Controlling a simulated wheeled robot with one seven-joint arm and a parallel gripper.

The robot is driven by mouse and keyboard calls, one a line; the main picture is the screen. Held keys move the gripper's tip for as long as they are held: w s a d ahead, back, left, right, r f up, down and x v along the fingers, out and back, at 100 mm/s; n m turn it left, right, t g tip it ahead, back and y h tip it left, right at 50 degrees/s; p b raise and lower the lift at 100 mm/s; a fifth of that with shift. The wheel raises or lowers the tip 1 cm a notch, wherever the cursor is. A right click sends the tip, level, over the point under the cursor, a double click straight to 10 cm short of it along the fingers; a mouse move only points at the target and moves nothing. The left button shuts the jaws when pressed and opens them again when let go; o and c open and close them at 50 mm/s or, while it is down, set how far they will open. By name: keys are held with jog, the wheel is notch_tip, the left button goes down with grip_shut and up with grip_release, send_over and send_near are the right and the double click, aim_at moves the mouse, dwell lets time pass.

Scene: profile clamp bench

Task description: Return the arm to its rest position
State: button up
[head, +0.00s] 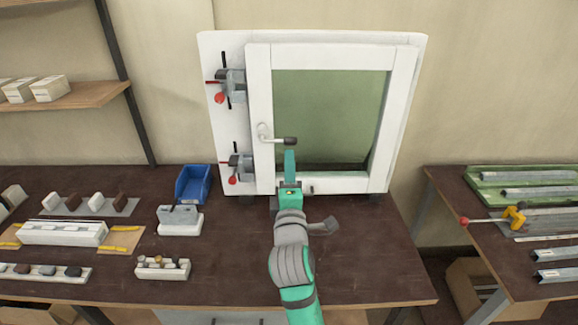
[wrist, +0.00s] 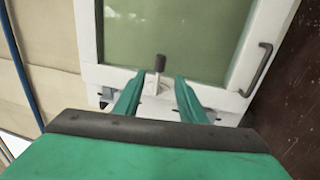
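My gripper (head: 290,154) is in front of the lower part of the white-framed window (head: 259,100), just below the window's lever handle (head: 285,140). In the wrist view its two green fingers (wrist: 160,77) are apart, with nothing gripped between them. The handle's dark grip (wrist: 160,62) shows beyond the fingertips, between them in the picture. I cannot tell how far it is from them. My arm reaches forward over the dark bench (head: 365,270).
Two grey clamps with red-tipped handles, an upper (head: 232,85) and a lower (head: 240,165), sit left of the window. A blue bin (head: 193,184), a white block fixture (head: 180,220) and several small parts occupy the bench's left. Its right front is clear. A second table (head: 500,262) stands right.

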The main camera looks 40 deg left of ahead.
dwell(0.3)
jog(key=s+d+f+m+t+h, duration=0.1)
jog(key=s+d+f+m+h, duration=0.4)
jog(key=d+f+m, duration=0.55)
jog(key=s+d+f+m+t+h, duration=0.1)
jog(key=s+d+f+m+h, duration=0.2)
jog(key=s+d+f+m, duration=0.7)
jog(key=s+d+f+m+g+h, duration=0.1)
jog(key=s+d+f+m+h, duration=0.1)
jog(key=s+d+f, duration=0.3)
jog(key=s+d+f+m+h, duration=0.2)
jog(key=s+d+f+m, duration=0.1)
jog(key=s+d, duration=1)
jog(key=s+f, duration=0.1)
jog(key=s, duration=0.1)
jog(key=shift+s+d+f+g+h, duration=0.35)
jog(key=shift+f+g+h, duration=0.05)
jog(key=shift+m, duration=0.25)
